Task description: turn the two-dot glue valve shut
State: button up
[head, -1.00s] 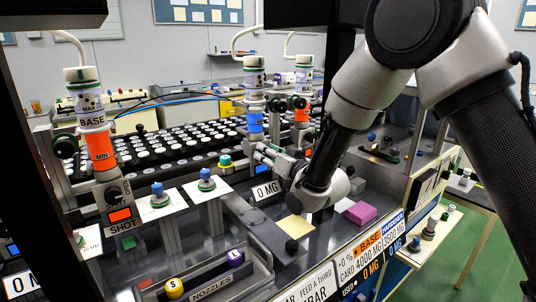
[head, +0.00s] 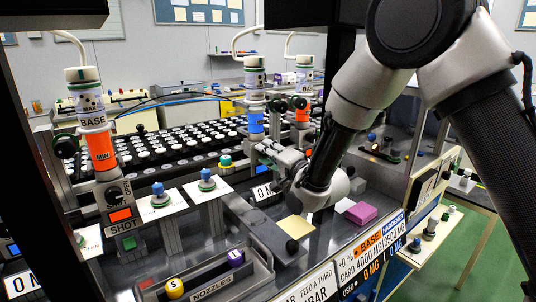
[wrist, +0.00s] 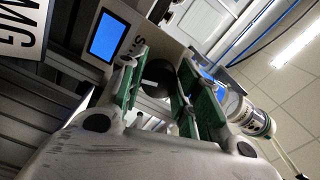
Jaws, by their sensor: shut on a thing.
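My gripper (wrist: 160,85) is shut on a dark round knob (wrist: 157,77). Its green-padded fingers lie on either side of the knob, which sits on a pale panel beside a lit blue screen (wrist: 109,37). In the head view my gripper (head: 266,153) reaches the middle glue station, below a clear cartridge with a blue band (head: 256,122). The knob is hidden there by my gripper. The dots on that station are too small to count, and the knob's pointer cannot be read.
A left station has an orange-banded cartridge (head: 100,147) and a SHOT dial (head: 114,194). Another orange-banded cartridge (head: 302,116) stands right of the middle one. Blue-topped posts (head: 207,181), a nozzle tray (head: 208,283) and a magenta block (head: 362,213) are nearby.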

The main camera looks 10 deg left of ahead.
jog(key=shift+m, duration=1.6)
jog(key=o, duration=1)
jog(key=v, duration=1.2)
jog(key=shift+d, duration=0.1)
